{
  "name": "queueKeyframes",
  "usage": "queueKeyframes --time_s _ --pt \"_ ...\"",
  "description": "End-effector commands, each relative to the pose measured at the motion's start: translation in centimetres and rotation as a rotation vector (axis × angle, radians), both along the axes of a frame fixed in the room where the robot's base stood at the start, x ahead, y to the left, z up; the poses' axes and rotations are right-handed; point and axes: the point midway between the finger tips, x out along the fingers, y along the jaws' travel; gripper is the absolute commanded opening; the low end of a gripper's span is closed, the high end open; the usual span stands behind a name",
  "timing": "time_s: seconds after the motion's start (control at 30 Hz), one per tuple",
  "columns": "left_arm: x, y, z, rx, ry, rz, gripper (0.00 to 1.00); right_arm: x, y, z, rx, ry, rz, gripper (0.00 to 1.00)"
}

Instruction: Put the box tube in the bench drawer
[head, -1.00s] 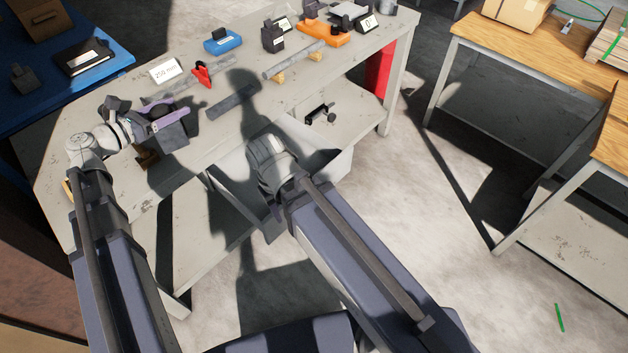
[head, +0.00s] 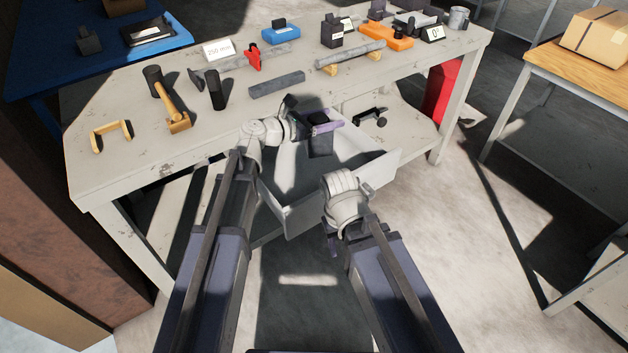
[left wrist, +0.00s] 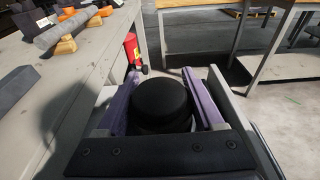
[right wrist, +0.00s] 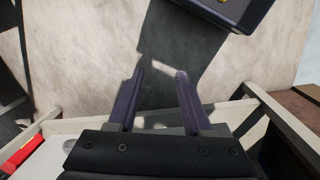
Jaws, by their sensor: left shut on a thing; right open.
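My left gripper (head: 318,122) is shut on a black object with a round top (left wrist: 160,98). It holds it above the open bench drawer (head: 381,172), whose pale inside is partly shaded. The object's lower part (head: 320,147) looks dark in the head view. A plain dark grey bar (head: 277,84) lies on the bench behind the gripper; I cannot tell for sure whether it is the box tube. My right gripper (right wrist: 158,95) is open and empty, in front of the drawer; in the head view its fingers are mostly hidden behind my wrist.
The bench top (head: 120,90) also carries a red clamp (head: 254,58), a grey tube on wooden blocks (head: 350,54), black cylinders (head: 216,90), a wooden-handled tool (head: 173,110) and a yellow handle (head: 111,135). A red extinguisher (head: 441,92) stands at the bench's right end.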

Motion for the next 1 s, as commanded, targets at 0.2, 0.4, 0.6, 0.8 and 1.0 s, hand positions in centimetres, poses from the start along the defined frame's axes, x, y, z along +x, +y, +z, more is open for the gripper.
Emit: queueKeyframes --time_s 0.2,0.4,0.6,0.8,1.0 --pt "0.0 -0.4 -1.0 -0.002 0.000 -0.001 0.00 0.0 0.0 -1.0 0.000 0.000 0.000 0.50" --pt "0.0 -0.4 -1.3 -0.002 0.000 -0.002 0.00 0.0 0.0 -1.3 0.000 0.000 0.000 0.50" --pt "0.0 -0.4 -3.4 -0.002 0.000 -0.002 0.00 0.0 0.0 -3.4 0.000 0.000 0.000 0.50" --pt "0.0 -0.4 -6.4 -0.002 0.000 -0.002 0.00 0.0 0.0 -6.4 0.000 0.000 0.000 0.50" --pt "0.0 -0.4 -7.4 -0.002 0.000 -0.002 0.00 0.0 0.0 -7.4 0.000 0.000 0.000 0.50"
